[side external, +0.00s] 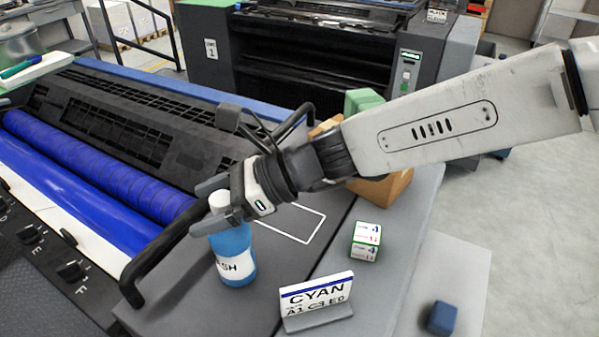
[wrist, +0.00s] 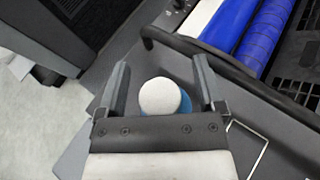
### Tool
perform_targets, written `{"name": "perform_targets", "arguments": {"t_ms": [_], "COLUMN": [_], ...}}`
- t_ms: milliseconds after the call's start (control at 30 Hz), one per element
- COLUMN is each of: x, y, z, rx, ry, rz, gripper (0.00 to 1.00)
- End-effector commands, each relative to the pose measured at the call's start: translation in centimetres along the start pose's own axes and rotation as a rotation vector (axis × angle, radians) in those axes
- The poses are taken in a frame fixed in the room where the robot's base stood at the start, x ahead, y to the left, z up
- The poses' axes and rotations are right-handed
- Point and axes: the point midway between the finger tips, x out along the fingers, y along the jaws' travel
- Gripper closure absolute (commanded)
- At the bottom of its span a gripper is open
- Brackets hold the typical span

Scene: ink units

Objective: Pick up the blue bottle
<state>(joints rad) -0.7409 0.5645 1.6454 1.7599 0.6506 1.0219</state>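The blue bottle (side external: 233,252) has a white cap and a white label ending in "SH". It stands upright on the grey ledge of the press in the side view. My gripper (side external: 207,207) is at the bottle's upper part, with its fingers on either side near the cap. In the wrist view the white cap (wrist: 160,97) lies between the two spread fingers of my gripper (wrist: 161,85), with a little blue showing beneath it. Gaps show between the cap and both fingers there. The bottle's lower body is hidden in the wrist view.
A black rail (side external: 163,248) runs close to the bottle's left, by the blue rollers (side external: 95,168). A CYAN sign (side external: 317,297), a small white-and-green box (side external: 366,241) and a blue block (side external: 441,318) are to the right. A white outlined rectangle (side external: 312,225) on the ledge is bare.

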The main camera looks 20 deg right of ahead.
Motion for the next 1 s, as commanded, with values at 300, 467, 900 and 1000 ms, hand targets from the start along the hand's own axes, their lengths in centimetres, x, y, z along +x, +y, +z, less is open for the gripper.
{"name": "perform_targets", "arguments": {"t_ms": [300,467,900,1000], "x": [-0.02,-0.02,-0.02,-0.02], "y": [0.00,0.00,0.00,0.00], "z": [0.01,0.01,0.01,0.01], "rx": [0.000,0.000,0.000,0.000], "ry": [0.000,0.000,0.000,0.000], "rz": [0.000,0.000,0.000,0.000], "gripper": [1.00,1.00,1.00,1.00]}}
